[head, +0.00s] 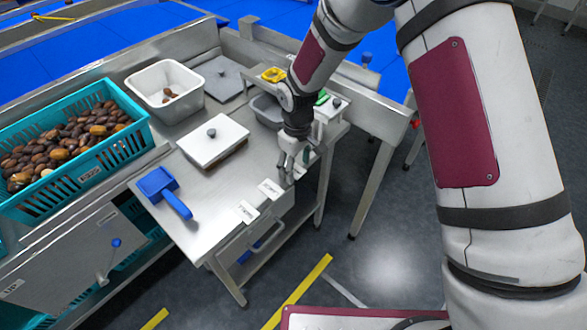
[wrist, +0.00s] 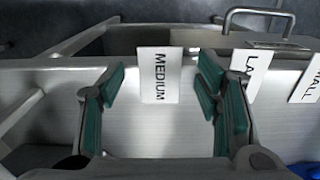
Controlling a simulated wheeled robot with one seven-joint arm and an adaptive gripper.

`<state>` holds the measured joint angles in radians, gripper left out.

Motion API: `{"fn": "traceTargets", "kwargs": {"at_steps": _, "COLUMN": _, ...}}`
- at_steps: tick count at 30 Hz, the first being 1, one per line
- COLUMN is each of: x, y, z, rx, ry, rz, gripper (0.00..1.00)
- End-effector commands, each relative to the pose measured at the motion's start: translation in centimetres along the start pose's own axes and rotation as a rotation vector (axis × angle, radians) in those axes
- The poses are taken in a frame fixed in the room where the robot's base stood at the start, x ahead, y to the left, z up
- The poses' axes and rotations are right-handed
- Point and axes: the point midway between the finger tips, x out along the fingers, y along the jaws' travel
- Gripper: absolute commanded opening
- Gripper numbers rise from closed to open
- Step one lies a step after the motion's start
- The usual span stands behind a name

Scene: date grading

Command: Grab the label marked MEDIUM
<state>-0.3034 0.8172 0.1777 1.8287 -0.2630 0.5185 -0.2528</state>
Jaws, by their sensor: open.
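The label marked MEDIUM (wrist: 159,75) is a small white card with black print at the table's edge in the wrist view. My gripper (wrist: 163,88) is open, with one green-padded finger on each side of the card and visible gaps to it.
A teal crate (head: 95,172) full of dates is at left. A metal handle (wrist: 259,14) projects beyond the table edge.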

Motion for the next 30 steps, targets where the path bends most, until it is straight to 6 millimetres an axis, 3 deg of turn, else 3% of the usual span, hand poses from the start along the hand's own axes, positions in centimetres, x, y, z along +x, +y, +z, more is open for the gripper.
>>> {"fn": "traceTargets", "kwargs": {"at_steps": 7, "x": 0.36, "y": 0.01, "z": 0.01, "rx": 0.000, "ry": 0.000, "rz": 0.000, "gripper": 0.58}}
{"fn": "traceTargets", "kwargs": {"at_steps": 9, "x": 0.31, "y": 0.00, "z": 0.01, "rx": 0.000, "ry": 0.000, "rz": 0.000, "gripper": 0.44}}
{"fn": "traceTargets", "kwargs": {"at_steps": 12, "x": 0.33, "y": 0.00, "z": 0.02, "rx": 0.000, "ry": -0.001, "rz": 0.000, "gripper": 0.32}}
{"fn": "traceTargets", "kwargs": {"at_steps": 16, "x": 0.39, "y": 0.02, "z": 0.07, "rx": 0.000, "ry": -0.002, "rz": 0.000, "gripper": 0.23}}
{"fn": "traceTargets", "kwargs": {"at_steps": 30, "x": 0.26, "y": 0.08, "z": 0.26, "rx": 0.002, "ry": -0.005, "rz": -0.001, "gripper": 0.23}}
